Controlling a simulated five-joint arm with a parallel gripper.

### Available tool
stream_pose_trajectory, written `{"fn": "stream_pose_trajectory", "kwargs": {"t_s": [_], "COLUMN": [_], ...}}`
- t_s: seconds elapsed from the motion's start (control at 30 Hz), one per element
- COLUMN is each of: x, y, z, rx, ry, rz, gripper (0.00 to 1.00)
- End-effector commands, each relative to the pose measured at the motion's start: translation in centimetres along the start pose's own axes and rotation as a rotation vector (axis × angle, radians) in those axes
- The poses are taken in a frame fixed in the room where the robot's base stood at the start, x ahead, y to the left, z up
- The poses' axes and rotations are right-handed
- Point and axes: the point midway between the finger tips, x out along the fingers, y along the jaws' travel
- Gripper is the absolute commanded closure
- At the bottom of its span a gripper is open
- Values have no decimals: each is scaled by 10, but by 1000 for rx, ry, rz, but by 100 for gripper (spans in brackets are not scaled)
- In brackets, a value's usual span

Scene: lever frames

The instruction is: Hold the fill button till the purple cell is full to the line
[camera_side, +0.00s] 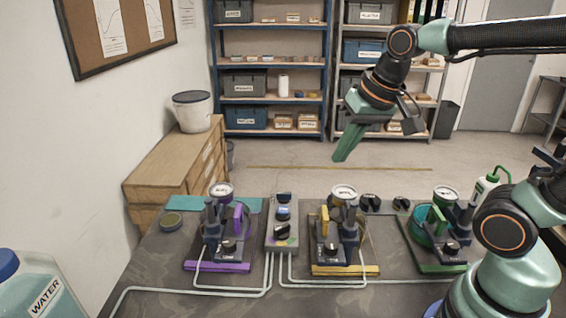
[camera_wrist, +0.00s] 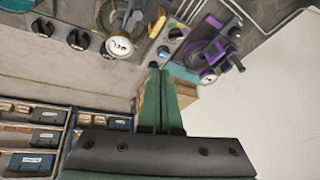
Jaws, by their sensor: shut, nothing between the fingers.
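The purple cell (camera_side: 238,220) stands on a purple base at the left of the table; it also shows at the upper right of the wrist view (camera_wrist: 205,52). Its fill level and line are too small to read. A dark round knob or button (camera_side: 229,247) sits at its front. A grey control box (camera_side: 282,238) with several dark, blue and coloured controls stands to its right. I cannot tell which control is the fill button. My gripper (camera_side: 340,157) is shut and empty, high above and behind the table, apart from everything; its green fingers (camera_wrist: 159,75) show in the wrist view.
A yellow cell unit (camera_side: 325,222) and a green one (camera_side: 437,220) stand further right, each with a gauge. Pale tubes (camera_side: 195,290) run along the table front. A water jug (camera_side: 40,290) stands front left, a green-capped bottle (camera_side: 487,186) at right.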

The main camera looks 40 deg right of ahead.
Motion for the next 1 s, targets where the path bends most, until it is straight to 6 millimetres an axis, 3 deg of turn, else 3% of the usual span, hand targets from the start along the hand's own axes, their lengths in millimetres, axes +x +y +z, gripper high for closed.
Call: {"fn": "stream_pose_trajectory", "kwargs": {"t_s": [0.47, 0.7, 1.0], "x": [32, 64, 108], "y": [-24, -33, -39], "z": [-68, -95, -115], "rx": [879, 1317, 1783], "ry": [-134, -156, -129], "rz": [142, 262, 418], "gripper": [100, 100, 100]}}
